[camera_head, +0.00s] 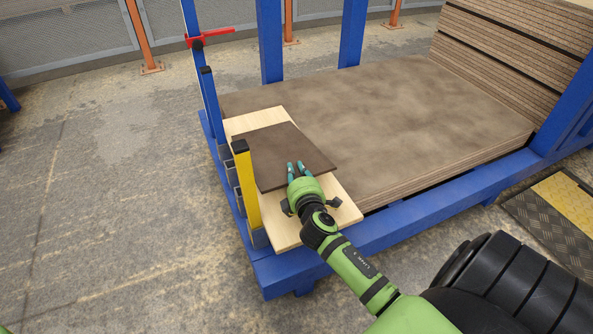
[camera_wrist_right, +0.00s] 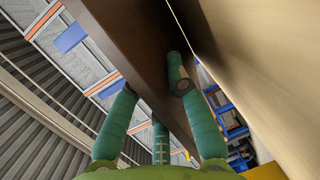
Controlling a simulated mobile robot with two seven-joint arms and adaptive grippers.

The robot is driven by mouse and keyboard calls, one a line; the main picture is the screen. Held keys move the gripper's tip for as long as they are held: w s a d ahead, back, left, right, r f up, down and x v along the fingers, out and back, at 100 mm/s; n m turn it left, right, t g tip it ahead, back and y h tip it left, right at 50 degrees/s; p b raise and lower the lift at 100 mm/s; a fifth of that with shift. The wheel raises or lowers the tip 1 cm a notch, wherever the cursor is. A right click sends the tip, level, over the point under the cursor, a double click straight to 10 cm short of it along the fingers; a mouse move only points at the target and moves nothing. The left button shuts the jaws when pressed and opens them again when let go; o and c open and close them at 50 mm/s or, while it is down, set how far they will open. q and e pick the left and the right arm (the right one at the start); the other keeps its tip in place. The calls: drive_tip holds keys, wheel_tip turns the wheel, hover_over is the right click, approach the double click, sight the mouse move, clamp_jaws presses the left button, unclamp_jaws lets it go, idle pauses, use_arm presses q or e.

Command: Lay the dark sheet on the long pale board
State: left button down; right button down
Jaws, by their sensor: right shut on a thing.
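The dark sheet (camera_head: 275,150) is a thin brown, roughly square panel. It lies over the middle of the long pale board (camera_head: 334,203), whose pale wood shows at the far end and the near end. My right gripper (camera_head: 295,168) is shut on the near edge of the sheet. In the right wrist view the sheet (camera_wrist_right: 128,35) runs up from between the green fingers (camera_wrist_right: 155,100). I cannot tell whether the sheet touches the board or hovers just above it. My left gripper is not in view.
A yellow post (camera_head: 246,192) and blue posts stand along the board's left side. A broad brown panel stack (camera_head: 400,120) lies to the right in a blue frame (camera_head: 430,205). A taller stack (camera_head: 505,60) rises at the back right. Open concrete floor lies left.

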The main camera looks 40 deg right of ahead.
drive_tip(key=c, duration=1.1)
unclamp_jaws()
drive_tip(key=shift+f, duration=0.1)
drive_tip(key=shift+c, duration=0.2)
drive_tip(key=shift+f, duration=0.15)
drive_tip(key=shift+c, duration=0.5)
